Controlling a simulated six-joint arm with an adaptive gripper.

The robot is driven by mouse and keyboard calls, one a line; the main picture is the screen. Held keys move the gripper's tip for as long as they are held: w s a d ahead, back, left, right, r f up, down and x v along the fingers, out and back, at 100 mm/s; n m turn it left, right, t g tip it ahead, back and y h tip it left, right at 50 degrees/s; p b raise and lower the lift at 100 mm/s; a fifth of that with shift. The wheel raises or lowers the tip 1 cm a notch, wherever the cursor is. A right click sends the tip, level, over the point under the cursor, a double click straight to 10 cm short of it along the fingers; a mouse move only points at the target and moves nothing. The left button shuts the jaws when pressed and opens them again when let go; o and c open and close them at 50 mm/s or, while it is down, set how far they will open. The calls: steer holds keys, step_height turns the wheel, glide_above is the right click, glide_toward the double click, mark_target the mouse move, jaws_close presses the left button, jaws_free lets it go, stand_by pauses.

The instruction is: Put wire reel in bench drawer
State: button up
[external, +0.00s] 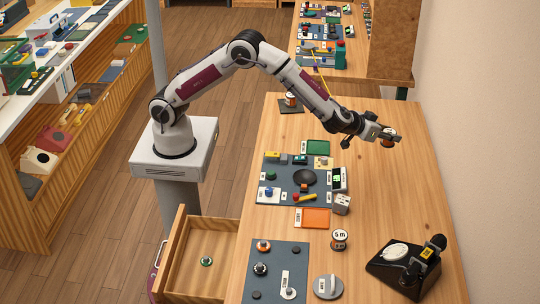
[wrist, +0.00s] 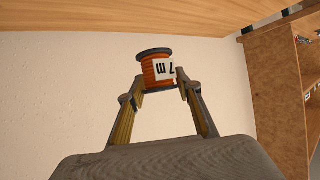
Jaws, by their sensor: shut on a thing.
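My gripper (external: 383,134) is over the far right part of the bench, shut on a wire reel (wrist: 154,70). The reel has orange wire, dark flanges and a white label that reads like an upside-down "7 m"; in the external view the gripper partly hides it (external: 389,141). In the wrist view the fingers (wrist: 160,84) hold it from both sides. The bench drawer (external: 178,245) is pulled open at the lower left of the bench. A small green ring-shaped thing (external: 206,261) lies inside, with bare floor around it.
A "5 m" reel (external: 339,240) stands near the right front, and another reel (external: 291,98) sits at the back left. A rotary phone (external: 398,262) is at the lower right. Mats (external: 262,190) with parts fill the middle left. The bench's right side is mostly clear beside the wall.

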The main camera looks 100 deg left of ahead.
steer(key=s+d+r+m+h, duration=0.3)
steer(key=s+d+m+h, duration=0.1)
steer(key=d, duration=0.6)
steer(key=s+d+r+m+h, duration=0.3)
steer(key=d+m+h, duration=0.1)
steer(key=d, duration=0.7)
steer(key=s+d+r+m+h, duration=0.3)
steer(key=s+d+m+h, duration=0.1)
steer(key=d, duration=0.6)
steer(key=s+d+f+m+g+h, duration=0.25)
steer(key=s+d+m+h, duration=0.2)
steer(key=s+d, duration=0.8)
steer(key=s+f+m+g+h, duration=0.1)
steer(key=s+f+m+g, duration=0.25)
steer(key=s, duration=0.85)
steer(key=s+f+m+g, duration=0.2)
steer(key=s+m+g, duration=0.2)
steer(key=s, duration=0.8)
steer(key=s+f+m+g+h, duration=0.1)
steer(key=s+f+m+g, duration=0.2)
steer(key=s, duration=0.9)
step_height(320, 180, down, 17)
steer(key=shift+w+d+r, duration=0.2)
steer(key=shift+w, duration=0.1)
steer(key=shift+f, duration=0.15)
steer(key=shift+f, duration=2.8)
